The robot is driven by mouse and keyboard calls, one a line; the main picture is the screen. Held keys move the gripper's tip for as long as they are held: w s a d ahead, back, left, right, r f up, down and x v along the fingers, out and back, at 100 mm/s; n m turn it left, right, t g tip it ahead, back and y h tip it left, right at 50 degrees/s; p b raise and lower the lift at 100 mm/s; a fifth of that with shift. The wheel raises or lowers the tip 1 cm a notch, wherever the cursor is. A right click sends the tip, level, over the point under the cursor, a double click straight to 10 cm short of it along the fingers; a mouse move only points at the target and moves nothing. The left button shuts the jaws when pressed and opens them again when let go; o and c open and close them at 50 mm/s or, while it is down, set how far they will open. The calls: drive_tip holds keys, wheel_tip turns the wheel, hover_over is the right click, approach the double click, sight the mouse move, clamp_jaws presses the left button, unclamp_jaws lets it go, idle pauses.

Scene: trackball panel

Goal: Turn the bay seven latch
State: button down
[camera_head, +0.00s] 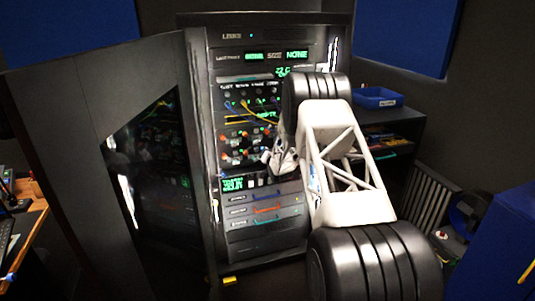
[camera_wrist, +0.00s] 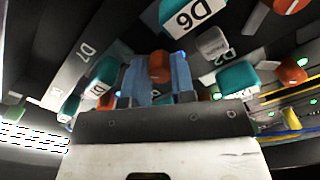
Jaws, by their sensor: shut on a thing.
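The rack panel (camera_head: 213,125) stands upright, with rows of small orange and teal parts. My gripper (camera_head: 272,157) is at the lower right of these rows, partly hidden by my arm. In the wrist view, my gripper's two blue-grey fingers (camera_wrist: 160,75) are shut around a small orange-red knob (camera_wrist: 159,64). Which bay the held knob belongs to is unclear. The knob's base is hidden behind the fingers.
Other teal caps (camera_wrist: 238,76) and orange knobs (camera_wrist: 292,70) crowd around the fingers. Yellow cables (camera_wrist: 290,118) run at the right. A dark door (camera_head: 100,150) stands open on the rack's left. A shelf with a blue bin (camera_head: 378,98) is to the right.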

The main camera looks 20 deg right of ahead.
drive_tip(key=shift+r, duration=0.15)
drive_tip(key=c, duration=1.2)
unclamp_jaws()
drive_tip(key=shift+c, duration=0.2)
drive_tip(key=shift+s, duration=0.1)
drive_tip(key=s, duration=0.7)
drive_tip(key=shift+s, duration=0.3)
